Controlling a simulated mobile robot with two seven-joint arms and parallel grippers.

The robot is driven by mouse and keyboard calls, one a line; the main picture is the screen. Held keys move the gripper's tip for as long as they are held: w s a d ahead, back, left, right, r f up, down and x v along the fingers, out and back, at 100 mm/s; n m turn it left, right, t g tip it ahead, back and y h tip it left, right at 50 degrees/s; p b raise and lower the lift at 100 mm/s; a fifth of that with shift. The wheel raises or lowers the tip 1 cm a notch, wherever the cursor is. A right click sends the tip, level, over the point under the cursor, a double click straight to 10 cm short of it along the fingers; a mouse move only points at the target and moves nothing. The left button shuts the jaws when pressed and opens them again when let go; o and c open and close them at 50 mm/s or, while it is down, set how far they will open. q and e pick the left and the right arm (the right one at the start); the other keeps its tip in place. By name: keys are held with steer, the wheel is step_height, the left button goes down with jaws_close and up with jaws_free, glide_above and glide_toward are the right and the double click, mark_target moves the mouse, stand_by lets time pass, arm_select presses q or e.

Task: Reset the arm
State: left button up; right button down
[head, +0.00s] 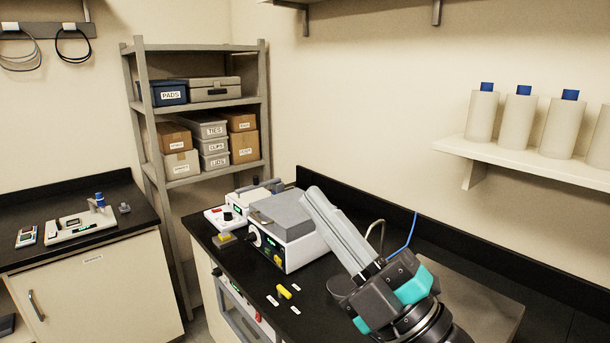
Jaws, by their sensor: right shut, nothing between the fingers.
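A white boxy instrument with a grey top (285,232) stands on the black bench. Its front has a small green-lit panel and a dark round knob. I cannot tell whether it is the profiler. My right gripper (313,197) comes in from the lower right. Its long grey fingers are shut and empty, and their tips show against the instrument's right edge in the picture. I cannot tell whether they touch it. The gripper hides part of the bench behind it. My left gripper is not in view.
A yellow piece (284,291) and small white labels lie on the bench in front. A grey plate (480,295) lies at right. A shelf (540,162) with bottles hangs above.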

steer(key=w+d+f+m+t+h, duration=0.4)
steer(key=d+f+m+h, duration=0.2)
steer(key=m+h, duration=0.4)
steer(key=s+d+f+m+g+h, duration=0.1)
steer(key=d+f+m+g+h, duration=0.3)
steer(key=f, duration=0.5)
steer(key=s+d+f+m+g+h, duration=0.1)
steer(key=d+f+m+g+h, duration=0.3)
steer(key=f, duration=0.5)
steer(key=s+f+m+g, duration=0.4)
steer(key=s+f+g, duration=0.6)
steer(key=s+f, duration=0.75)
steer(key=s+f+b, duration=0.3)
steer(key=f+b, duration=0.5)
steer(key=f, duration=2.1)
steer(key=s+d+f+g+b, duration=0.1)
steer(key=s+f+b, duration=0.2)
steer(key=s+f, duration=0.4)
steer(key=s+d+f+g+b, duration=0.1)
steer(key=s+d+f+b, duration=0.1)
steer(key=s+f, duration=0.6)
step_height(320, 180, down, 5)
steer(key=shift+s+f+n+b, duration=0.1)
steer(key=shift+s+n+b, duration=0.25)
steer(key=shift+b, duration=0.5)
steer(key=shift+w, duration=0.1)
